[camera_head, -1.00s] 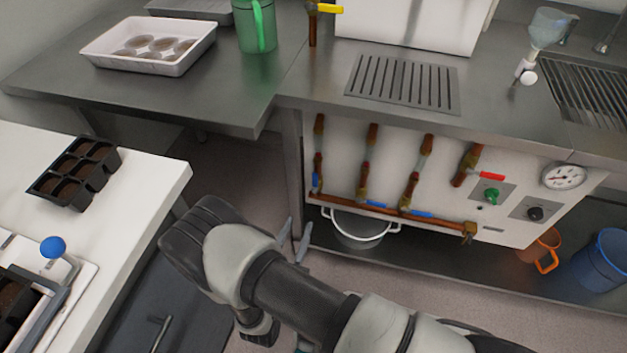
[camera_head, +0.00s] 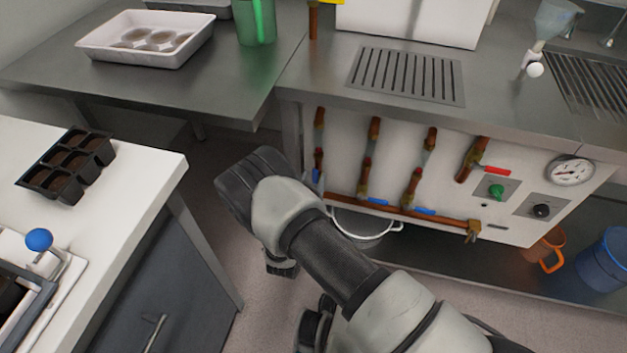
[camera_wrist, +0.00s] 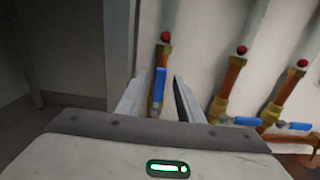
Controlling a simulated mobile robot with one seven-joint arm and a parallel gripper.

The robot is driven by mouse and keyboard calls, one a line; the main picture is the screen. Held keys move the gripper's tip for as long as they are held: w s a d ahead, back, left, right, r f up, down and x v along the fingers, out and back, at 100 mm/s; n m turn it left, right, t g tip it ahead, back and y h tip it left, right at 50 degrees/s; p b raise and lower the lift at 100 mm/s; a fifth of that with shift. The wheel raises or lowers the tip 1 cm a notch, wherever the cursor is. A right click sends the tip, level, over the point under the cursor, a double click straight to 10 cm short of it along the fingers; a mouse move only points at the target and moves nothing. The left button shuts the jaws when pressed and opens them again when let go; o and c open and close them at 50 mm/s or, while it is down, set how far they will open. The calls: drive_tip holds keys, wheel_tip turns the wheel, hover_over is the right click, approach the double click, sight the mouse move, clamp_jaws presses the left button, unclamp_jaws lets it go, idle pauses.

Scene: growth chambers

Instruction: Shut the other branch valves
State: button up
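A pipe panel carries several copper branch pipes above a copper manifold (camera_head: 400,210). The left branch valve has a blue lever (camera_wrist: 160,84) lying along its pipe; it also shows in the head view (camera_head: 316,176). The middle branch's blue lever (camera_head: 377,201) and the right branch's blue lever (camera_head: 425,211) lie across their pipes; both show in the wrist view, the middle one (camera_wrist: 246,121) and the right one (camera_wrist: 298,126). My gripper (camera_wrist: 159,82) is open, its fingers either side of the left lever with gaps showing. My arm hides the fingers in the head view.
A red lever (camera_head: 496,170) sits on a separate pipe to the right, near a green knob (camera_head: 496,191), a black knob (camera_head: 541,210) and a gauge (camera_head: 571,171). A white-rimmed pot (camera_head: 362,232) stands under the manifold. A white counter (camera_head: 150,170) lies left of my arm.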

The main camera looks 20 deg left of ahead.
drive_tip(key=shift+w, duration=0.6)
clamp_jaws()
